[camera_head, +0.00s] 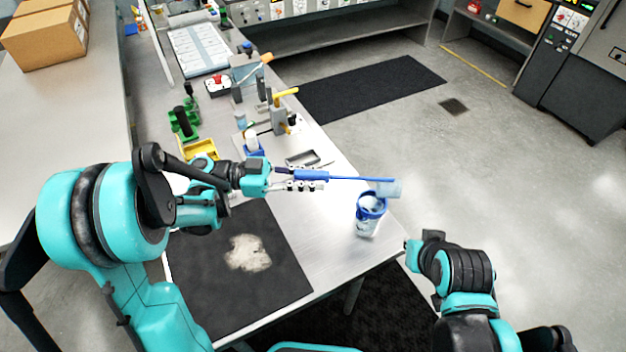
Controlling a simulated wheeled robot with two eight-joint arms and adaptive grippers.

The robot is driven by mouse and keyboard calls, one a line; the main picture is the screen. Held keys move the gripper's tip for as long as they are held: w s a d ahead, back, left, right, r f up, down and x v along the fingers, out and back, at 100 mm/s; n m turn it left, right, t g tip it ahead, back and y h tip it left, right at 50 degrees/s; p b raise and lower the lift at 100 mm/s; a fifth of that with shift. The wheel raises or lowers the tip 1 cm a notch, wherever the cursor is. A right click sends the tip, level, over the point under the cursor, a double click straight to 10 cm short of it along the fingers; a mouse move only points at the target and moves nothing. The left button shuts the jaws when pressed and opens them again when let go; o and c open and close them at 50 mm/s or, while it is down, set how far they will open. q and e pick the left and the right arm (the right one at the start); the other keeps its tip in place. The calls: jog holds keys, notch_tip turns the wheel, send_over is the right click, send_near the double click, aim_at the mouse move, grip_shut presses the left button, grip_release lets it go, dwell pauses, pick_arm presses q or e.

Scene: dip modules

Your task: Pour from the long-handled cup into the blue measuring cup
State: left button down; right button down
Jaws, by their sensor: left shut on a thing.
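My left gripper (308,180) is shut on the blue handle of the long-handled cup (385,188). The handle runs to the right from the fingers. The pale, translucent bowl of this cup is over the rim of the blue measuring cup and looks tipped over; I cannot tell if they touch. The blue measuring cup (369,214) stands upright near the right edge of the table, with something pale inside. Whether anything is flowing is too small to tell. My right arm's end (413,255) is beyond the table's right edge, low in the view; its fingers do not show.
A black mat (205,285) with a pale patch lies on the near table (335,255). A yellow tray (200,149), a dark small tray (302,158), a green device (184,122) and stands with yellow parts (279,110) are farther back. Open floor lies to the right.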

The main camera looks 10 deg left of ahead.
pick_arm(q)
jog(key=shift+a+f+h+b, duration=0.2)
jog(key=shift+f+h+b, duration=0.25)
jog(key=shift+b, duration=0.5)
jog(key=shift+a+f+h+b, duration=0.15)
jog(key=shift+f+h+b, duration=0.1)
jog(key=shift+f+b, duration=0.5)
jog(key=shift+r, duration=0.2)
dwell(1.5)
jog(key=r+y+p, duration=0.1)
jog(key=r+p, duration=0.2)
jog(key=p, duration=0.2)
jog(key=d+r+y+p, duration=0.1)
jog(key=r+p, duration=0.2)
jog(key=p, duration=0.3)
jog(key=d+r+y+p, duration=0.1)
jog(key=r+p, duration=0.3)
jog(key=p, duration=0.2)
jog(key=shift+y, duration=0.4)
jog(key=shift+r+y+p, duration=0.3)
jog(key=shift+r+p, duration=0.15)
jog(key=shift+p, duration=0.45)
